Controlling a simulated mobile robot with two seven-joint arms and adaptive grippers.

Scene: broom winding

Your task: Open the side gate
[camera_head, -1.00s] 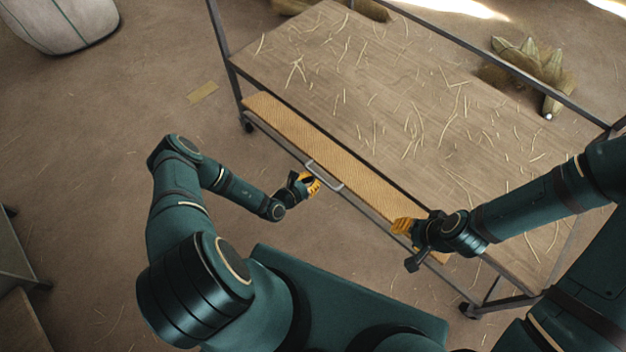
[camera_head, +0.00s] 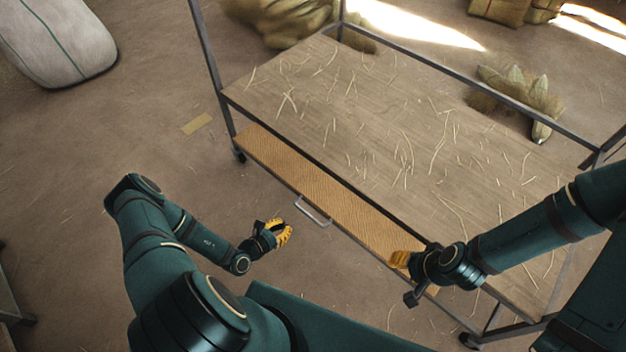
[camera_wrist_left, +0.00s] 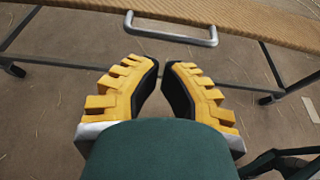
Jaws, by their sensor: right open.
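The side gate (camera_head: 330,197) is a long orange woven panel along the near side of a wheeled cart. Its face shows from above; its exact tilt is unclear. A grey bar handle (camera_head: 313,211) sits on its outer edge and spans the top of the left wrist view (camera_wrist_left: 172,38). My left gripper (camera_head: 284,233) is left of and below the handle, apart from it. Its yellow fingers (camera_wrist_left: 161,68) are empty with a small gap between the tips. My right gripper (camera_head: 399,259) is open at the gate's right end; its contact with the panel is unclear.
The cart's wooden deck (camera_head: 385,140), strewn with straw, has a dark metal frame with posts. A pale sack (camera_head: 55,40) lies at the upper left. Straw bundles lie behind the cart. The floor left of the cart is open.

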